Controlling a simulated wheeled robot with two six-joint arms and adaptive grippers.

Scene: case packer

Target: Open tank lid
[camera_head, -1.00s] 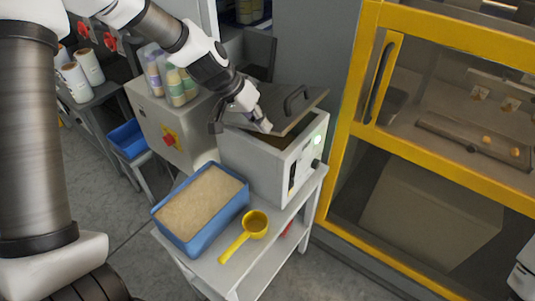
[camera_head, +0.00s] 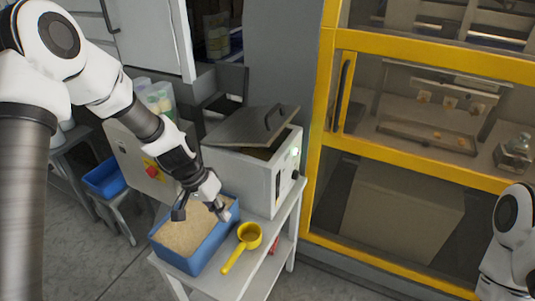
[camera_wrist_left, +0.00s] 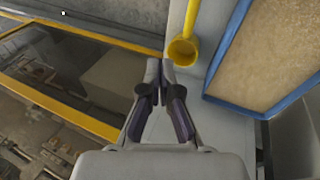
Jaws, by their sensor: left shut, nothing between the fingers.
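The tank (camera_head: 245,180) is a white box on a white cart. Its grey lid (camera_head: 240,127) with a dark handle (camera_head: 275,117) sits tilted on top, with a dark gap under its near right edge. My left gripper (camera_head: 202,212) is shut and empty, in front of the tank and above the blue bin, apart from the lid. In the left wrist view my gripper's fingers (camera_wrist_left: 160,72) are close together, and the lid is not seen there.
The blue bin (camera_head: 190,263) of grain-like material and a yellow scoop (camera_head: 249,236) share the cart (camera_head: 215,289). A yellow-framed machine (camera_head: 318,155) stands to the right. My right arm shows at the right edge. Grey floor is clear at lower left.

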